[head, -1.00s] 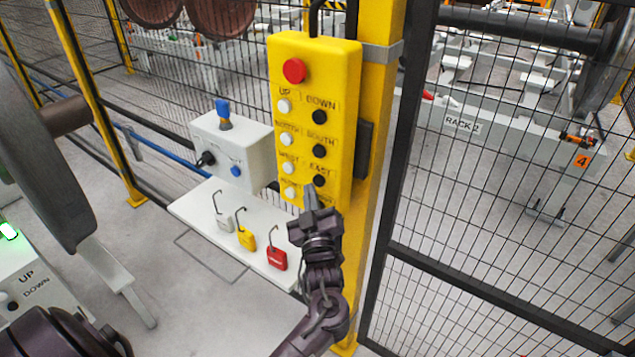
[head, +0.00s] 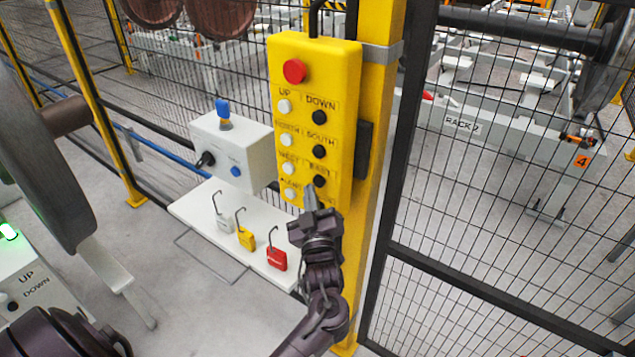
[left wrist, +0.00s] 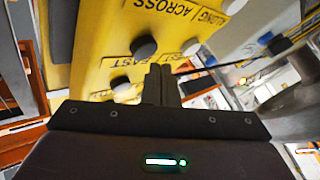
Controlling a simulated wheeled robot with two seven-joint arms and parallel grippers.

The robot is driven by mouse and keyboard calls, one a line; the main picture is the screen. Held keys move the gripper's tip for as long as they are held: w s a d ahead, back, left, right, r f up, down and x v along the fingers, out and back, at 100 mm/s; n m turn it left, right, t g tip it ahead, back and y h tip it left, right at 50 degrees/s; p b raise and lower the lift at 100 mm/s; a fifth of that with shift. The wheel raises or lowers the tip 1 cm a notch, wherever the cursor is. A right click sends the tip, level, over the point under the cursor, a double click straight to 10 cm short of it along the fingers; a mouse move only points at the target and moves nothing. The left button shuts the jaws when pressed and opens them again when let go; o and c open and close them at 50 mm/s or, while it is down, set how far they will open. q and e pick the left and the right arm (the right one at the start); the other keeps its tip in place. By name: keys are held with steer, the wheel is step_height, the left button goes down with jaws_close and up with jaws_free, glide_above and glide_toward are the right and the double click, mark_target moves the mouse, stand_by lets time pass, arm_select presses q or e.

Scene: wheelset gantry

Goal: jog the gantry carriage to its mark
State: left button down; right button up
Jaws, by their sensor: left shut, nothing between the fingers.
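The yellow pendant (head: 340,70) hangs on a yellow post, with a red knob (head: 294,71) on top and white and black buttons in two columns. Labels include UP, DOWN, SOUTH and EAST. My left gripper (head: 310,190) is shut and empty, its fingertips at the pendant's lower end, overlapping the bottom row. In the left wrist view its fingers (left wrist: 160,84) point at the pendant face (left wrist: 95,45), near a black button (left wrist: 144,46) and a white button (left wrist: 190,47). I cannot tell whether they touch. My right gripper is not in view. I cannot identify the gantry carriage.
A white shelf (head: 190,205) left of the pendant holds a grey, a yellow and a red padlock (head: 277,258). A grey control box (head: 255,150) stands behind them. Mesh fence (head: 480,260) closes off the right side, with RACK 2 (head: 462,124) beyond.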

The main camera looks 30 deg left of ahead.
arm_select(q)
steer(key=shift+w, duration=0.15)
stand_by(0.5)
steer(key=shift+w, duration=0.3)
steer(key=shift+w+b, duration=0.4)
steer(key=shift+b, duration=0.1)
stand_by(0.5)
stand_by(3.0)
steer(key=shift+s+p, duration=0.35)
steer(key=shift+s, duration=0.5)
steer(key=shift+s+a+p, duration=0.2)
steer(key=shift+s+p, duration=0.85)
steer(key=shift+s, duration=1.45)
